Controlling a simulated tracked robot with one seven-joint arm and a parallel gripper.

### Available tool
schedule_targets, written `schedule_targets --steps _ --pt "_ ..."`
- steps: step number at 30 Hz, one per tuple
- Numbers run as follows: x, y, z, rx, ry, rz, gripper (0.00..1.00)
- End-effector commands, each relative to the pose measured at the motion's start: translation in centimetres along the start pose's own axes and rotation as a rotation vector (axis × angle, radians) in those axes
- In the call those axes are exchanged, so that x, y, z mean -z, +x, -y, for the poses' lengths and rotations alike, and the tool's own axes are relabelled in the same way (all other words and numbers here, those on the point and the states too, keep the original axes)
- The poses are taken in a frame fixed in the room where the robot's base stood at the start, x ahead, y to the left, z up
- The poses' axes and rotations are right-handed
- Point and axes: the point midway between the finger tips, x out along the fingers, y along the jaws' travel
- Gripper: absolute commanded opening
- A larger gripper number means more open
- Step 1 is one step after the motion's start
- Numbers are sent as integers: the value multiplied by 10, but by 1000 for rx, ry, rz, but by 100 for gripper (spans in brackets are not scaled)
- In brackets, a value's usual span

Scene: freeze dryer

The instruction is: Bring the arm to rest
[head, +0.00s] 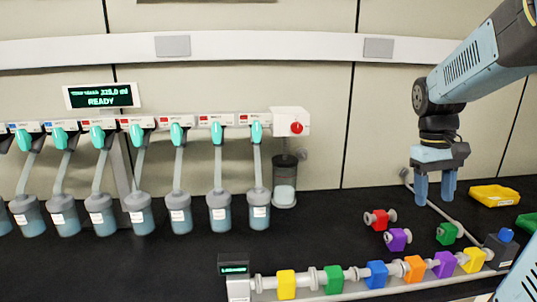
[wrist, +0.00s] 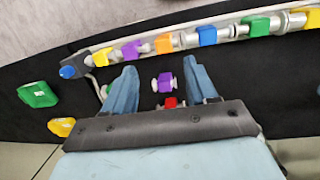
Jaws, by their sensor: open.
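My gripper (head: 435,187) hangs from the arm at the right of the head view, with its two blue fingers pointing down. The fingers are apart with nothing between them, above the black bench. In the wrist view my gripper (wrist: 162,84) also shows open, with a purple clamp piece (wrist: 164,83) and a red one (wrist: 170,102) seen on the bench beyond the fingers. In the head view the red piece (head: 377,219) and the purple piece (head: 397,239) lie to the lower left of the fingertips, apart from them.
A pipe row with coloured valves (head: 333,279) runs along the bench front. Flasks (head: 139,213) hang from the freeze dryer manifold at left, under a READY display (head: 102,96). A green piece (head: 446,233), a yellow tray (head: 494,195) and a green tray (head: 527,222) lie at right.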

Motion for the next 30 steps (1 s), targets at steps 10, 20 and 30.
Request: schedule_targets --steps 10,20,30 --pt "-39 -21 68 33 19 -287 57" --pt "-77 -28 120 82 44 -526 57" --pt "-91 -27 136 108 59 -613 57"
